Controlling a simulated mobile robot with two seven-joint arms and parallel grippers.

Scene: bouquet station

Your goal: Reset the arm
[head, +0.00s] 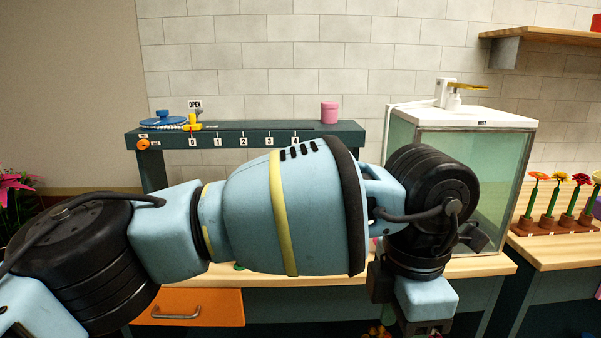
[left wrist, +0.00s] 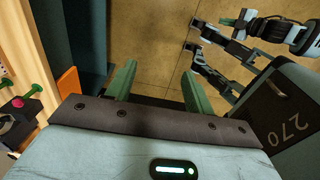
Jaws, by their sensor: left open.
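My left arm spans the head view from the lower left to the right of centre, in front of the counter. Its wrist hangs down at the lower right, and the fingers are cut off by the bottom edge. In the left wrist view my left gripper (left wrist: 159,88) is open, its two green fingers wide apart over the tan floor with nothing between them. At the top right of that view, what looks like my right gripper (left wrist: 236,20) shows small with green fingertips; its opening is unclear.
A wooden counter (head: 490,265) with an orange drawer (head: 190,307) lies behind the arm. A numbered rail (head: 340,133), a pink canister (head: 329,112) and a glass tank (head: 497,160) stand there. Potted flowers (head: 548,222) are at right. The counter edge (left wrist: 48,60) is left of my gripper.

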